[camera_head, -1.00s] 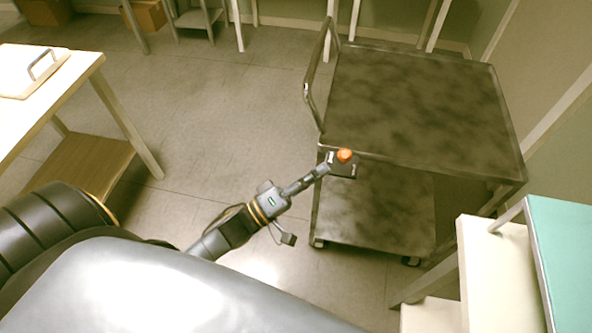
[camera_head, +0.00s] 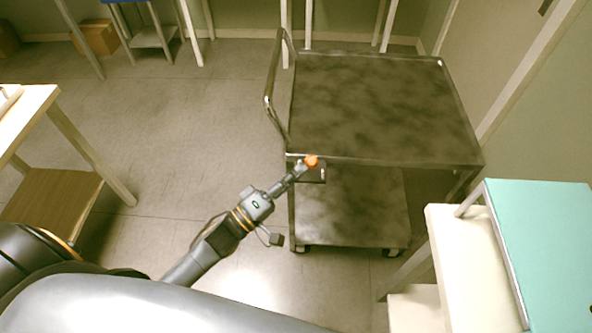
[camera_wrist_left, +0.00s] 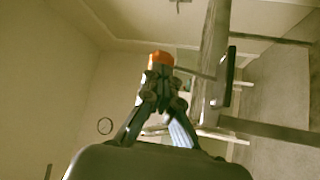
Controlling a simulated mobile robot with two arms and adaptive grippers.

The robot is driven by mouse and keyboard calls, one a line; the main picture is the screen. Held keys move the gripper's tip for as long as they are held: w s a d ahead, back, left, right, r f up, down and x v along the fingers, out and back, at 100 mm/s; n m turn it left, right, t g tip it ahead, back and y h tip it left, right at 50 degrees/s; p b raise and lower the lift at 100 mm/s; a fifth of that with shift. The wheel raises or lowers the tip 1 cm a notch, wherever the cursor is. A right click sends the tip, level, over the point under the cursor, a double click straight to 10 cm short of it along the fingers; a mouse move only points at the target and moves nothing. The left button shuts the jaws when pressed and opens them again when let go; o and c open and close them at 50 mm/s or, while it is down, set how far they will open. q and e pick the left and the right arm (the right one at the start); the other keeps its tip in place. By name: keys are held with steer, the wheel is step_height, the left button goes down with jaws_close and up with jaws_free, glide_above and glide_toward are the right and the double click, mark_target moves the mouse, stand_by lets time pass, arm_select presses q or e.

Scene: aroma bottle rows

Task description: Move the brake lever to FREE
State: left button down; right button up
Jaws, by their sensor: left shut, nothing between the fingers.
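The brake lever's orange knob (camera_head: 311,161) is at the near left corner of the dark cart (camera_head: 385,105), by a small dark bracket (camera_head: 318,175) under the top's edge. My left gripper (camera_head: 298,170) is shut, with its tips right at the knob's near left side and nothing between them. In the left wrist view the orange knob (camera_wrist_left: 160,59) shows just beyond the closed fingertips (camera_wrist_left: 160,78). I cannot tell whether they touch it. The lever's shaft is mostly hidden and no FREE mark is readable. My right gripper is not in view.
The cart has a lower shelf (camera_head: 350,215), wheels and a push handle (camera_head: 270,95) at its left. A wooden-topped table (camera_head: 25,110) stands at left. A white stand with a teal panel (camera_head: 545,235) is at right. The floor left of the cart is clear.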

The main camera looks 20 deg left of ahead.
arm_select(q)
steer(key=w+n+g+y+p, duration=0.1)
steer(key=p, duration=0.3)
steer(key=w+r+n+g+p, duration=0.1)
steer(key=w+n+p, duration=0.1)
steer(key=p, duration=0.2)
steer(key=w+a+r+n+g+y+p, duration=0.1)
steer(key=p, duration=0.3)
steer(key=shift+w+a+r+n+y, duration=0.1)
steer(key=shift+w+n+y, duration=0.1)
steer(key=shift+n+y, duration=0.15)
steer(key=shift+p, duration=0.3)
